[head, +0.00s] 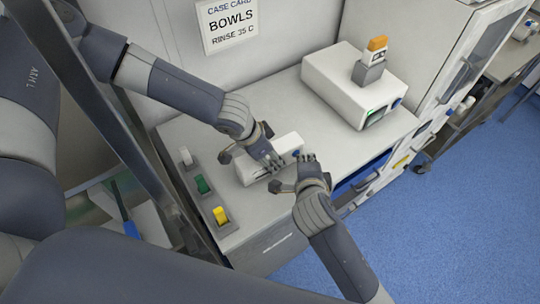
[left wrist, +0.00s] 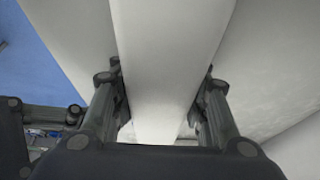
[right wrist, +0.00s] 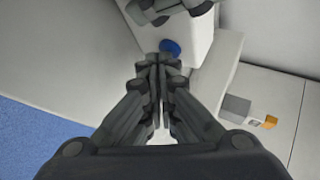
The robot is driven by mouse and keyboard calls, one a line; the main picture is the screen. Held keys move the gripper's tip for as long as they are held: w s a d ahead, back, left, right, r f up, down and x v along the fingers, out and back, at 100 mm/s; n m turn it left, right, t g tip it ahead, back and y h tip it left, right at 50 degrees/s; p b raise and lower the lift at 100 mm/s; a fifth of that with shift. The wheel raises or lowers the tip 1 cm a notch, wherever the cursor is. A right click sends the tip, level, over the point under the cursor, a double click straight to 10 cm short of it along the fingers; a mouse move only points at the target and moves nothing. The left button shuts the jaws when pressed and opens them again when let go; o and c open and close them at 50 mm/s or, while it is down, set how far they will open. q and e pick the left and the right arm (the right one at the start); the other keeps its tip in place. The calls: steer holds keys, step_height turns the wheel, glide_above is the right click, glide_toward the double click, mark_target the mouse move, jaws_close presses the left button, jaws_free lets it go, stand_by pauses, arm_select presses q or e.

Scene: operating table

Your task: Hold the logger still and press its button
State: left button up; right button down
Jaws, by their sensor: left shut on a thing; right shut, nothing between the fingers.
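The logger is a small white box (head: 258,164) on the counter, with a round blue button (head: 296,153) on its right end. My left gripper (head: 270,160) is shut on the logger, its fingers on either side of the white body (left wrist: 165,60) in the left wrist view. My right gripper (head: 307,158) is shut and empty, its fingertips close to the button. In the right wrist view the blue button (right wrist: 170,47) shows just beyond the closed fingertips (right wrist: 158,62). I cannot tell whether they touch it.
A larger white device (head: 345,82) with a green display stands at the back right, carrying a grey holder with an orange-topped piece (head: 376,47). White, green and yellow switches (head: 202,185) line the counter's left edge. The counter (head: 215,150) is otherwise mostly clear.

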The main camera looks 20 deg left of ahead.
stand_by(0.3)
steer(key=shift+s+d, duration=0.35)
steer(key=s+d, duration=0.4)
steer(key=shift+d, duration=0.15)
stand_by(0.5)
steer(key=shift+s, duration=0.1)
arm_select(q)
steer(key=o, duration=1.4)
